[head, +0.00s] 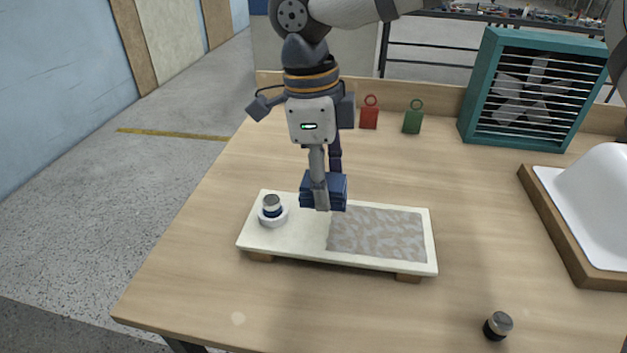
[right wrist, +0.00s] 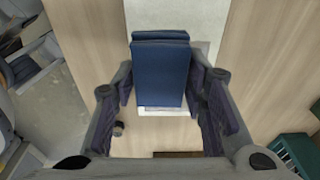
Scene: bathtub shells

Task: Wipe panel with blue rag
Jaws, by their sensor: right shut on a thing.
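The blue rag (head: 337,188) is a folded, layered pad held between the fingers of my right gripper (head: 325,185). It hangs over the middle of the panel, near the left edge of the smudged patch; I cannot tell whether it touches. The rag also shows between the fingers in the right wrist view (right wrist: 161,72). The panel (head: 295,236) is a cream board on small wooden feet, with a grey-brown mottled patch (head: 378,234) on its right part. A round white holder with a dark, silver-topped knob (head: 272,209) sits at its left end. My left gripper is not in view.
A second dark, silver-topped knob (head: 497,326) lies at the table's front right. A red tag (head: 370,113) and a green tag (head: 413,118) stand at the back. A teal fan (head: 534,91) and a white shell on a wooden base (head: 600,205) occupy the right side. The table's left part is clear.

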